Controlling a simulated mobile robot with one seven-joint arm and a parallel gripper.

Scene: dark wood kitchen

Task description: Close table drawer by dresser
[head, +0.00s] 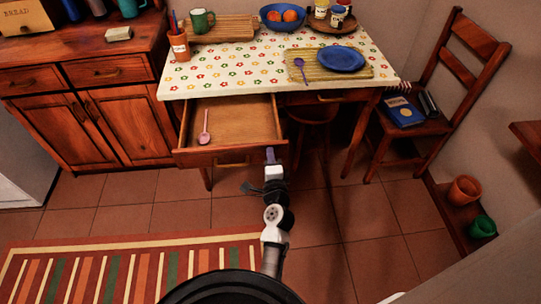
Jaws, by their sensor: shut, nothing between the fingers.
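The table drawer (247,117) beside the dresser (119,119) is pulled well out from under the table (209,76). A pink spoon (205,127) lies inside it, toward the left. The drawer's front panel (203,157) has a handle (232,162) and faces me. My gripper (270,155) is shut and empty, at the right end of the drawer front. I cannot tell whether it touches the panel. The arm reaches up from the bottom middle of the picture.
A second drawer (322,97) under the table looks shut. A stool (313,113) stands beneath the table. A wooden chair (416,124) with books stands to the right. A striped rug (130,272) covers the floor at lower left. Tiled floor (370,220) is clear at right.

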